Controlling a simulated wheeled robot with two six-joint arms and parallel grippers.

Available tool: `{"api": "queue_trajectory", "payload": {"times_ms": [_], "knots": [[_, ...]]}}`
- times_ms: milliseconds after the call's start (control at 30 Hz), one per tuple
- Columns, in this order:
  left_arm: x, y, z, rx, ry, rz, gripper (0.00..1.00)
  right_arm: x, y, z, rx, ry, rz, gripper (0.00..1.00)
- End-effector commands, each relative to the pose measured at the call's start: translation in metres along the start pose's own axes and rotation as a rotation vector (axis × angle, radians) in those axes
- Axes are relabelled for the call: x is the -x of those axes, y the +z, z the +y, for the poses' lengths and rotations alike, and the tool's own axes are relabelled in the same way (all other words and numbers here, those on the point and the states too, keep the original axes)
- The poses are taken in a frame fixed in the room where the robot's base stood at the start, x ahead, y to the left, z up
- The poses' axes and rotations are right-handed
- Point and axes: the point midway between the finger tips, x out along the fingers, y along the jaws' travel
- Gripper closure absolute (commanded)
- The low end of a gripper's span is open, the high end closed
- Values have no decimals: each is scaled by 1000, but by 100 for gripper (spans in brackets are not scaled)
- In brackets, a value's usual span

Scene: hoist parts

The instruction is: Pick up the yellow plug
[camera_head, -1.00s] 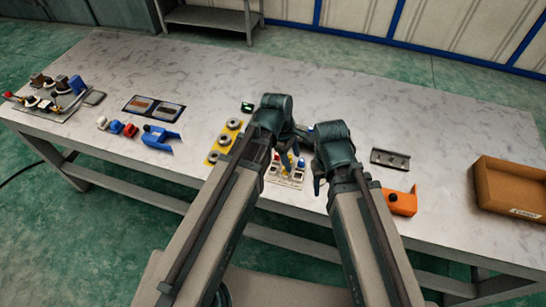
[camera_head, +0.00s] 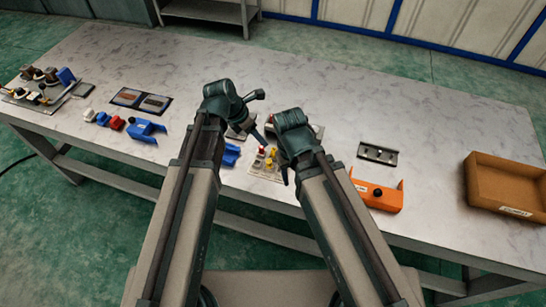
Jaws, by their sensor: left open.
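Small yellow pieces (camera_head: 269,162), with a red one beside them, stand on a light plate (camera_head: 256,171) near the table's front edge. They are too small to tell which is the yellow plug. My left gripper (camera_head: 260,118) is open above and behind the plate, its fingers pointing right, with nothing seen between them. My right gripper (camera_head: 278,153) is at the plate's right side and covers part of it. Its fingers are mostly hidden by its own wrist, so its opening is unclear.
A blue piece (camera_head: 230,155) lies left of the plate. An orange bracket (camera_head: 376,196), a grey rail (camera_head: 378,153) and a brown box (camera_head: 505,183) are to the right. The back of the table is clear.

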Motion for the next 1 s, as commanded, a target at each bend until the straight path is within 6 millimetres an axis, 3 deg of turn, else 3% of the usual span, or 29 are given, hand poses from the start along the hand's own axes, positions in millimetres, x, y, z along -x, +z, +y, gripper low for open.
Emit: {"api": "queue_trajectory", "payload": {"times_ms": [33,300,700,1000], "knots": [[-15,-2,1,-1,0,0,40,-14,-1,-1,0,0,0,50],[-56,-2,2,-2,-1,1,40,-52,-3,-5,0,0,0,50],[-68,1,2,-1,0,1,40,-62,-4,-6,0,0,0,50],[-106,9,10,-2,0,1,40,-94,-6,-9,0,0,0,50]]}}
